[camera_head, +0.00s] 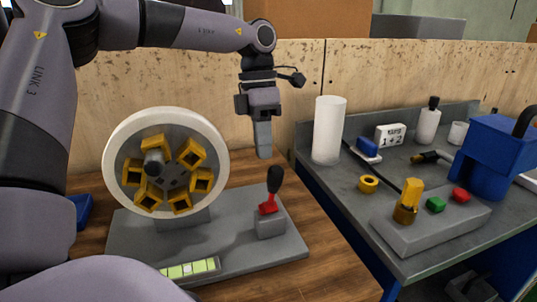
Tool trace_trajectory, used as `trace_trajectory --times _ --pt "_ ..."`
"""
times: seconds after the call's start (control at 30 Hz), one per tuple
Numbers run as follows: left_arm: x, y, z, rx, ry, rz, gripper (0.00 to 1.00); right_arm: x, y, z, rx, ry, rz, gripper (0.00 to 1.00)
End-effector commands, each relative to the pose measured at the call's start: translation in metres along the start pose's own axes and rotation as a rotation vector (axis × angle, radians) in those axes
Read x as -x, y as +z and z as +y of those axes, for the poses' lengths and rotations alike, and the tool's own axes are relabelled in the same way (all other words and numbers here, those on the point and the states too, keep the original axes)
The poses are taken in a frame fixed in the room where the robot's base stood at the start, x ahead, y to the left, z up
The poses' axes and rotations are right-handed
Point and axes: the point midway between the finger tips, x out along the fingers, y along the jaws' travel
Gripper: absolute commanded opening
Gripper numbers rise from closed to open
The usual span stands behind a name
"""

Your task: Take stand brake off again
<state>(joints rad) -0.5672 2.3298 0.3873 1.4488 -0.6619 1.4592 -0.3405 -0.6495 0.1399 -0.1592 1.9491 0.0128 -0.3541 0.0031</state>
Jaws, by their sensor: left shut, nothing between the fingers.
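The stand is a grey base plate (140,239) on the wooden table. It carries a wheel with a white rim (112,160) and several yellow square sockets on its grey face. The brake lever (274,180) has a black grip and a red lower part, and rises from a small grey block (270,227) at the right of the base. The lever leans slightly to the right at its top. My left gripper (264,153) points down, shut and empty, just above and behind the lever grip, apart from it as far as I can tell. My right gripper is out of view.
A green-yellow level strip (190,268) lies on the base's front. A second grey bench (400,175) at the right holds a white cylinder (328,130), a blue container (490,155), and a grey block with coloured buttons (430,228). A wooden panel (390,75) stands behind.

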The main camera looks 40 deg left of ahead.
Motion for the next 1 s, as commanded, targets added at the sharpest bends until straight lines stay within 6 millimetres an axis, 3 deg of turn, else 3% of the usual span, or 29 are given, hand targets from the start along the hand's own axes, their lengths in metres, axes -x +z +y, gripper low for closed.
trace_trajectory --times 0.33,1.0 --pt "-0.013 0.001 -0.026 -0.002 0.001 -0.003 0.0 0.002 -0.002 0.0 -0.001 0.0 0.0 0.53" --pt "-0.013 -0.002 -0.024 0.0 0.002 -0.005 0.0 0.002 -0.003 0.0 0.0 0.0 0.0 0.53"
